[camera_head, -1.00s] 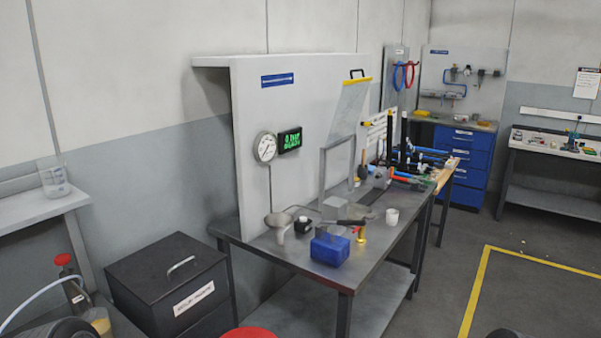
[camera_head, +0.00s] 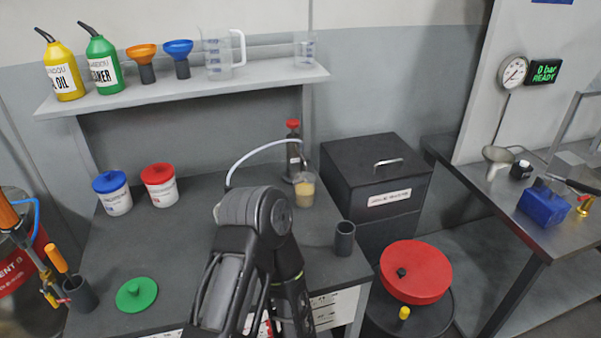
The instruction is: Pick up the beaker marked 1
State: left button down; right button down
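A clear beaker (camera_head: 305,50) stands at the right end of the wall shelf. A second beaker (camera_head: 304,190) with tan contents stands on the workbench, beside a dark bottle with a red top. I cannot read a number 1 on either. A clear measuring jug (camera_head: 217,54) with a handle stands on the shelf to the left of the clear beaker. One of my arms shows at the bottom centre, bent over the bench, and hides part of it. Neither of my grippers can be seen.
The shelf (camera_head: 180,94) also holds oil cans and two funnels. On the workbench (camera_head: 200,205) are two lidded tubs, a green lid (camera_head: 136,294) and dark cups. A black box (camera_head: 376,175), a red-lidded drum (camera_head: 415,272) and another table are to the right.

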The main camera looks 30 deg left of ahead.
aim_at(304, 183)
jog(key=u, duration=1)
jog(key=l+z, duration=0.1)
jog(key=l, duration=0.25)
jog(key=i, duration=0.05)
